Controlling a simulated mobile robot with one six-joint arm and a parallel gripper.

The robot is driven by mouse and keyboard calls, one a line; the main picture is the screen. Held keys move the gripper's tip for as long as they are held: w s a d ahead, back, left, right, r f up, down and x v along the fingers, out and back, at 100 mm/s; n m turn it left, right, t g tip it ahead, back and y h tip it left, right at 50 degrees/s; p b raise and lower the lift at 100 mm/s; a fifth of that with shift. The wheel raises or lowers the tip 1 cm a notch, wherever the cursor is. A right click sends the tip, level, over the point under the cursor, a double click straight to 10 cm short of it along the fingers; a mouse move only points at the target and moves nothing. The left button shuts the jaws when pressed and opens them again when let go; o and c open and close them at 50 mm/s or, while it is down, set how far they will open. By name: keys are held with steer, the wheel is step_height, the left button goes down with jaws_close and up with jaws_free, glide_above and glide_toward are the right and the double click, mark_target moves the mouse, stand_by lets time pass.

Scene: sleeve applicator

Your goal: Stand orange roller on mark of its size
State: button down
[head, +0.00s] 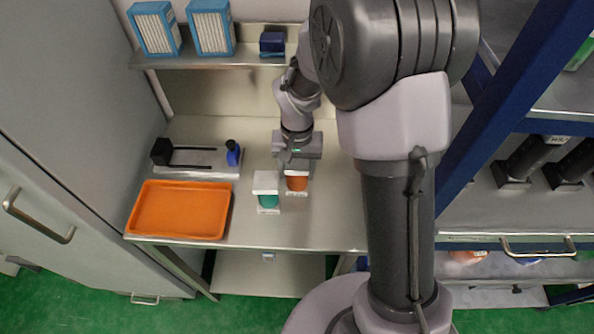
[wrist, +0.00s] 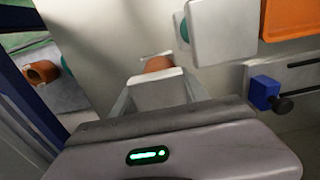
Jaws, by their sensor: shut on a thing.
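The orange roller (head: 297,183) is upright at the front of the steel bench, under my gripper (head: 297,167). In the wrist view its white block-shaped end (wrist: 158,90) is between my fingers, with the orange body (wrist: 158,64) beyond it. My gripper is shut on this white end.
An orange tray (head: 180,210) lies on the bench at left. A shelf (head: 210,58) above holds blue-and-white boxes. A blue-framed rack (head: 500,110) stands right. Bench right of the roller is clear.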

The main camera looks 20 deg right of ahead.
steer(key=c, duration=0.6)
jaws_free()
steer(key=shift+f, duration=0.1)
